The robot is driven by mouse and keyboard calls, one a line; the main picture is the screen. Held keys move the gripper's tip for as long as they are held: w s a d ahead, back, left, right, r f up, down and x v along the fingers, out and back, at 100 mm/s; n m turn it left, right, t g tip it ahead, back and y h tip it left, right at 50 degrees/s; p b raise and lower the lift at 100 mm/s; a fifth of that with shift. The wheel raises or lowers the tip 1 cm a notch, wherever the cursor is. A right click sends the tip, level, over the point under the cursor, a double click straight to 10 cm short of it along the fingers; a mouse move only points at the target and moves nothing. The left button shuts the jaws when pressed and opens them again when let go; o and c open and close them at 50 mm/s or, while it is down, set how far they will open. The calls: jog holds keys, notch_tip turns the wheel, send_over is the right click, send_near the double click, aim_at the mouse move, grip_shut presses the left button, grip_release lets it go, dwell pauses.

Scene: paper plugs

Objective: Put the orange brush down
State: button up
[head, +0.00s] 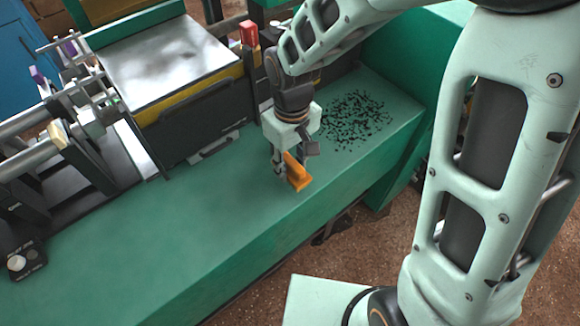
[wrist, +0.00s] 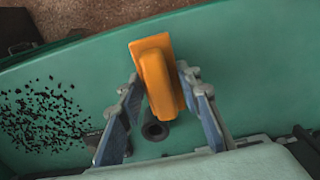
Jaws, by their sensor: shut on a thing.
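The orange brush (head: 297,172) is at my gripper (head: 286,172), over the front part of the green bench top. In the wrist view the brush (wrist: 155,70) lies between the two blue-padded fingers of my gripper (wrist: 156,92), which are shut on it. Its flat orange edge points toward the bench's front edge. I cannot tell whether its underside touches the bench. The brush's lower side is hidden.
Many small black bits (head: 355,118) lie scattered on the green bench top (head: 190,220), to the right of my gripper in the head view. A machine with a metal plate (head: 165,62) stands behind. The bench is clear to the left, and its front edge is close.

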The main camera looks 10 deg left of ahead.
aim_at(292, 162)
jog(key=shift+f+b, duration=0.4)
jog(key=shift+f, duration=0.65)
jog(key=shift+s+f, duration=0.1)
jog(key=o, duration=1.3)
notch_tip(292, 162, up, 12)
jog(key=shift+r+p, duration=0.15)
jog(key=shift+p, duration=0.8)
